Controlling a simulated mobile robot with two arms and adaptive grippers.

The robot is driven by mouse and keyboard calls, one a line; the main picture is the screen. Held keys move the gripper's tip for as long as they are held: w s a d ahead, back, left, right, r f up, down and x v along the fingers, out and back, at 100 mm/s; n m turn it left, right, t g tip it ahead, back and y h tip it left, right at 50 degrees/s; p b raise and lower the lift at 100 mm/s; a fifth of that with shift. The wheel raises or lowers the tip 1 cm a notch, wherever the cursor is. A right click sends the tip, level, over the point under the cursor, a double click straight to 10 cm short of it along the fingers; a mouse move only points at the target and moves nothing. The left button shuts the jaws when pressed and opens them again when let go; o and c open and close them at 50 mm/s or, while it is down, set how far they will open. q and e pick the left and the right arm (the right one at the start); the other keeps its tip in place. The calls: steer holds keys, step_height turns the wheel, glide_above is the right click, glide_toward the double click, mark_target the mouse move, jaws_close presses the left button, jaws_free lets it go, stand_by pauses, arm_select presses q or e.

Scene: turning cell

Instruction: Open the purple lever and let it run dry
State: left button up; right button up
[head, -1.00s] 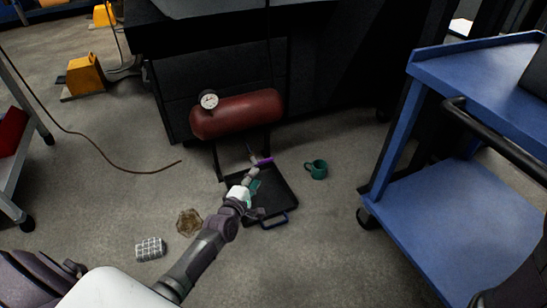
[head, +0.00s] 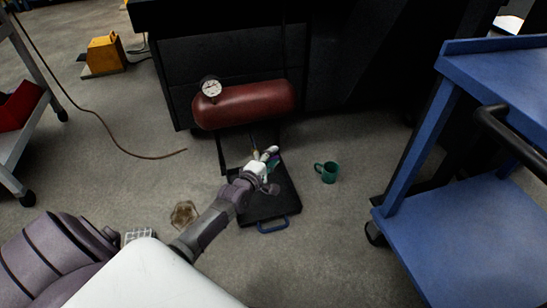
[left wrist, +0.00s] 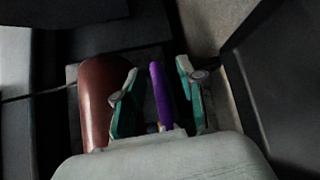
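The purple lever (left wrist: 160,95) stands between the two teal fingers of my left gripper (left wrist: 157,100) in the left wrist view, with a gap on each side. The left gripper is open around it. In the head view my left gripper (head: 270,160) is low in front of the red tank (head: 245,104), over the black tray (head: 283,200), and mostly hides the lever. The tank also shows left of the fingers in the left wrist view (left wrist: 97,95). A round gauge (head: 211,87) is at the tank's left end. My right gripper is not in view.
A green mug (head: 328,172) stands on the floor right of the tray. A brown patch (head: 184,214) and a pale checked item (head: 138,235) lie left of my arm. A blue cart (head: 455,225) stands at the right. A brown hose (head: 140,155) lies at the left.

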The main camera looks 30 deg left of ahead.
arm_select(q)
jaws_close()
